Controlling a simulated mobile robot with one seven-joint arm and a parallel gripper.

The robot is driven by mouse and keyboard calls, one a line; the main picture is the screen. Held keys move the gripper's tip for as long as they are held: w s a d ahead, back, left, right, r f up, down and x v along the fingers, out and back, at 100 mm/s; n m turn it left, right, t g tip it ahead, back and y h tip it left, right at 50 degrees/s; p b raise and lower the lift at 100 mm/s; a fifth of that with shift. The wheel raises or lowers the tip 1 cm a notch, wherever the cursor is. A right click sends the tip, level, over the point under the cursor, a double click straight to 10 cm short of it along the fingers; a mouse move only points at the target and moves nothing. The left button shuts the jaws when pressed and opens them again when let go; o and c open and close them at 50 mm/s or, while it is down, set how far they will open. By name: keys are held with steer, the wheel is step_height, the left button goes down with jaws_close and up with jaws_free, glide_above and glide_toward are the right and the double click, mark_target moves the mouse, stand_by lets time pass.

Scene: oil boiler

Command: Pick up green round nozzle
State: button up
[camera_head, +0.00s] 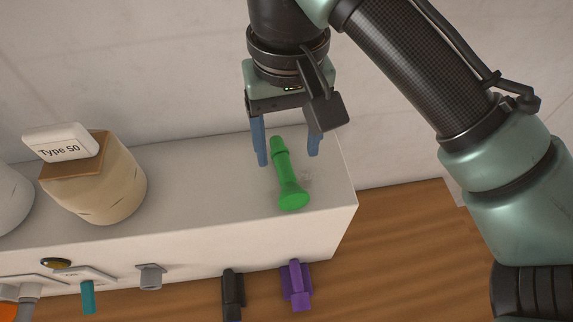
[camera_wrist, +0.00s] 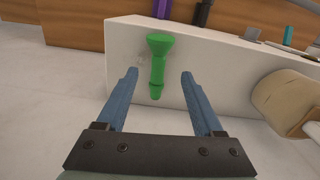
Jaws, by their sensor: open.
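The green round nozzle (camera_head: 286,175) stands or lies on the white top of the boiler housing (camera_head: 190,180), near its right end. In the head view its wide round end is towards the front and its narrow end towards my gripper. My gripper (camera_head: 288,160) is open and empty, with its two blue fingers at the narrow end of the nozzle. In the wrist view the nozzle (camera_wrist: 158,64) shows beyond and between the fingertips of my gripper (camera_wrist: 159,74). The fingers do not appear to touch it.
A beige cylinder (camera_head: 110,190) with a "Type 50" label (camera_head: 60,146) stands to the left on the housing. A purple part (camera_head: 296,285), a black part (camera_head: 232,292), a grey part (camera_head: 150,277) and a teal part (camera_head: 88,297) line the front. A pale wall is behind.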

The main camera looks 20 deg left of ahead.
mark_target(287, 176)
step_height(287, 176, down, 2)
steer(key=shift+w+f, duration=0.1)
steer(key=shift+w, duration=0.05)
steer(key=shift+w+a+f+p, duration=0.1)
steer(key=shift+f+p, duration=0.35)
steer(key=shift+f, duration=0.95)
steer(key=shift+w+a+f+p, duration=0.1)
steer(key=shift+f+p, duration=0.35)
steer(key=shift+f, duration=0.95)
jaws_close()
